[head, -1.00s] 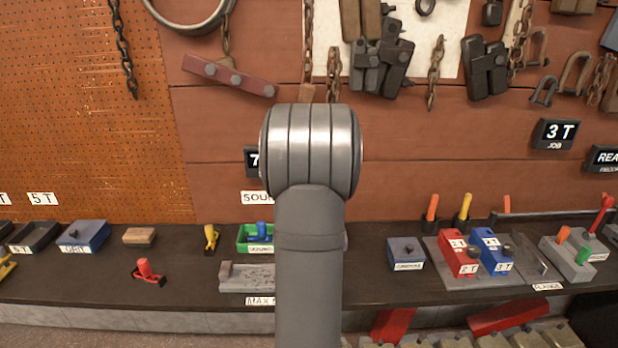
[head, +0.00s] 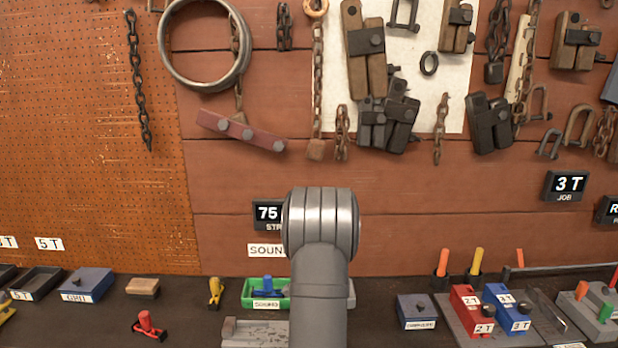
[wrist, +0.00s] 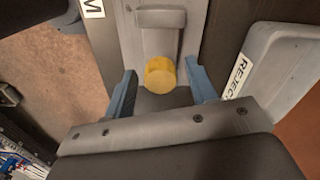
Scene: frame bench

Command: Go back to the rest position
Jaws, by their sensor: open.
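My gripper (wrist: 162,92) shows in the wrist view with its two blue fingers spread apart, so it is open. A yellow round piece (wrist: 168,82) shows between the fingertips against a grey fixture (wrist: 160,30), apart from both fingers. I cannot tell how far beyond the fingertips it lies. In the head view my own arm stands up in the middle, and my gripper is hidden there.
A grey bin marked REJECT (wrist: 275,70) is close to the right finger. In the head view, the green tray (head: 251,299), red block (head: 466,300) and blue block (head: 506,310) sit on the bench. Chains and a ring (head: 165,60) hang behind.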

